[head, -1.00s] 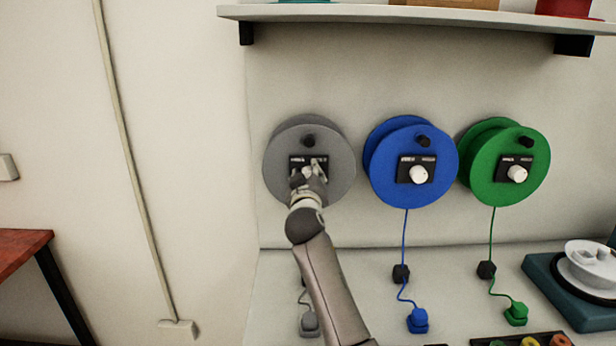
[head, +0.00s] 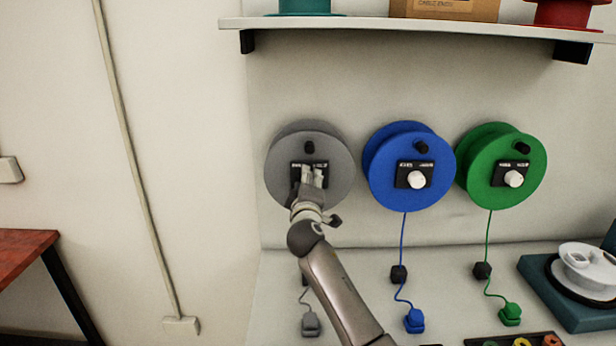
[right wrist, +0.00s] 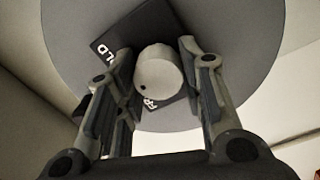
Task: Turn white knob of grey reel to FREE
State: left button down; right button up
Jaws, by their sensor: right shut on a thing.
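The grey reel (head: 335,180) hangs on the wall, leftmost of three reels. Its black label plate (head: 310,165) shows above my fingers. My right gripper (head: 312,174) reaches up to it from below and hides the knob in the head view. In the right wrist view, the white knob (right wrist: 160,75) sits between the two fingers of my right gripper (right wrist: 158,68), which is shut on it. A small dark dot is at the knob's lower left. Part of the label, ending in "LD", shows at the left; other lettering below the knob is partly hidden. My left gripper is not in view.
A blue reel (head: 385,175) and a green reel (head: 480,170) hang to the right, each with a white knob. A shelf (head: 360,24) runs above. Plugs on cords lie on the bench (head: 370,285) below. The wall to the left is mostly bare.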

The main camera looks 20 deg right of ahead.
jog(key=n+p, duration=0.3)
jog(key=n, duration=0.2)
jog(key=shift+n, duration=0.4)
jog(key=shift+f+n+y+p, duration=0.15)
jog(key=shift+n+p, duration=0.55)
jog(key=shift+n, duration=0.5)
jog(key=shift+f+n+y+p, duration=0.15)
jog(key=shift+n+p, duration=0.5)
jog(key=shift+n, duration=0.55)
jog(key=o, duration=1)
jog(key=shift+o, duration=0.2)
jog(key=shift+s, duration=0.1)
jog(key=v, duration=1.2)
